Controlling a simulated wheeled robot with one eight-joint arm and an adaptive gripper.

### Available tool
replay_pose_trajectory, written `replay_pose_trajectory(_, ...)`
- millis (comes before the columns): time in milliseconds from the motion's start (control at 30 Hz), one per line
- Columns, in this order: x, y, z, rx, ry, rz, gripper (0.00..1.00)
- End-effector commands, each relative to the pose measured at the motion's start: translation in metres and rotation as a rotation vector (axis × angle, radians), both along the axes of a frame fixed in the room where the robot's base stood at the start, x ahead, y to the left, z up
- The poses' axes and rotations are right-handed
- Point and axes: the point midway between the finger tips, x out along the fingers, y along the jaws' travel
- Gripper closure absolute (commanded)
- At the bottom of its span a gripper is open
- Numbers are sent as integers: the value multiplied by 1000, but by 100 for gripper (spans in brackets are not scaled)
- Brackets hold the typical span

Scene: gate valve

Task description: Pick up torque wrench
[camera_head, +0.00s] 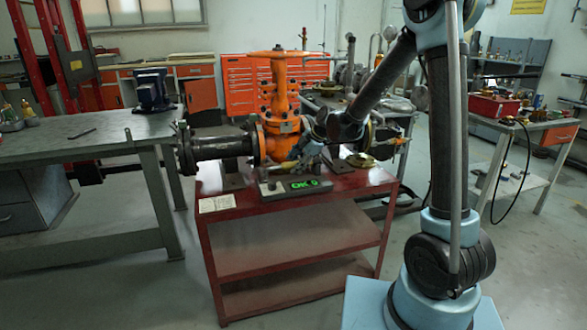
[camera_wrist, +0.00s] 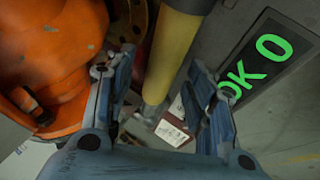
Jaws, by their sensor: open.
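A yellow cylindrical bar (camera_wrist: 172,55), which looks like the torque wrench's handle, runs down from the top of the wrist view. It passes between the two blue fingers of my gripper (camera_wrist: 158,104), with a visible space on each side. I cannot tell how deep it lies between them. Much of the tool is out of this view. In the head view my gripper (camera_head: 304,149) is over the red cart, just above the grey display box (camera_head: 290,187). The box's green reading "OK 0" also shows on the display in the wrist view (camera_wrist: 256,61).
The orange gate valve (camera_head: 280,95) with its dark pipe (camera_head: 223,147) stands on the red cart (camera_head: 225,220), close beside my gripper. A grey workbench (camera_head: 80,140) with a blue vise (camera_head: 152,90) is at left. Another table with a red box (camera_head: 493,106) is at right.

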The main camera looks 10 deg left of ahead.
Motion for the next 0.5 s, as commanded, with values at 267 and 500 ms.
replay_pose_trajectory(267, 3, 12, -18, 0, 0, 0, 50)
replay_pose_trajectory(500, 3, 12, -19, 0, 0, 0, 50)
